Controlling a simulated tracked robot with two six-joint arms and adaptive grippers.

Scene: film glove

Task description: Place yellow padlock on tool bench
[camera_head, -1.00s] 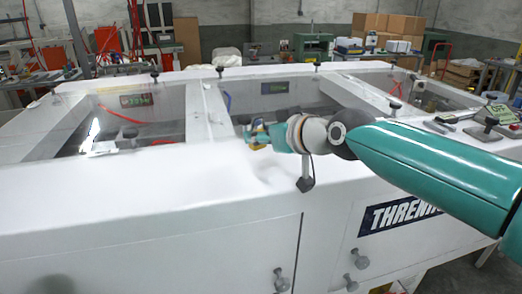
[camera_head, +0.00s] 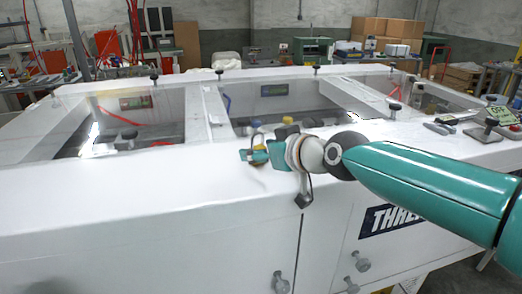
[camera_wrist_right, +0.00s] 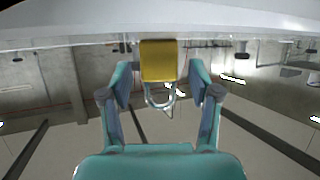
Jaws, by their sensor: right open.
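The yellow padlock (camera_wrist_right: 158,60) shows in the right wrist view, its metal shackle pointing towards my palm. Its body meets the edge of the white surface in that view. In the head view it is a small yellow patch (camera_head: 258,140) by the fingers, partly hidden. My right gripper (camera_head: 254,149) is over the white top of the tool bench (camera_head: 150,190). In the wrist view the right gripper (camera_wrist_right: 160,78) is open, one finger on each side of the padlock with a gap on both sides. My left gripper is not in view.
The bench top has sunken bays behind the gripper. Black knobs (camera_head: 395,106) stand along the rims. Pliers (camera_head: 440,128) and a small device (camera_head: 490,123) lie at the right. The white top left of the gripper is clear.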

